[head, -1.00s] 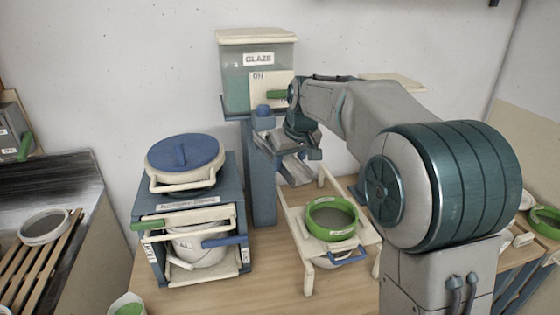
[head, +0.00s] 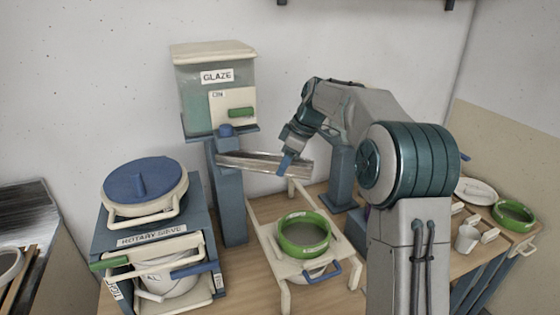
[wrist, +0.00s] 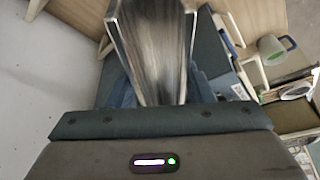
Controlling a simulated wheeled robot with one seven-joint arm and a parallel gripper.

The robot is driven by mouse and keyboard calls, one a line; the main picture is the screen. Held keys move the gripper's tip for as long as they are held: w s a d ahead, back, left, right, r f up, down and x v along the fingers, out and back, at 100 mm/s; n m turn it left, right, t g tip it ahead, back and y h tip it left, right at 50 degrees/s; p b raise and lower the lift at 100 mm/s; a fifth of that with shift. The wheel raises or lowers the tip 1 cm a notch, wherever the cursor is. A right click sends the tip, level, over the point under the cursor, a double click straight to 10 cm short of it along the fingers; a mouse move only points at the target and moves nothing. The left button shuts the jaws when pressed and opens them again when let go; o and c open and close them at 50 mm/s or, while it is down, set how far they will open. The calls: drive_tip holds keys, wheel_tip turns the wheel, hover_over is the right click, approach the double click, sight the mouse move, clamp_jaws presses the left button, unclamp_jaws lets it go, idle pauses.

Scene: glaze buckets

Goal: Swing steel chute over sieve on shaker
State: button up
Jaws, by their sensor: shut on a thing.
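The steel chute (head: 250,161) is a shiny open trough running right from the post (head: 232,195) under the glaze tank. In the wrist view the chute (wrist: 152,45) fills the top middle. My gripper (head: 286,164) is shut on the chute near its free right end; the contact is partly hidden. The sieve (head: 303,250) is a green ring with a grey mesh, on the cream shaker (head: 263,212) on the table. In the head view the chute's free end appears behind and above the sieve, not over its middle.
The glaze tank (head: 192,95) stands behind the post. A rotary sieve unit (head: 150,240) with a blue-topped lid (head: 145,180) is at left. At right are a second green sieve (head: 513,226), a white plate (head: 477,191) and a cup (head: 467,238).

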drive_tip(key=shift+w+r, duration=0.1)
drive_tip(key=shift+w, duration=0.15)
drive_tip(key=shift+n, duration=0.3)
drive_tip(key=o, duration=1.4)
drive_tip(key=shift+w+d, duration=0.15)
drive_tip(key=v, duration=1.3)
drive_tip(key=shift+r, duration=0.35)
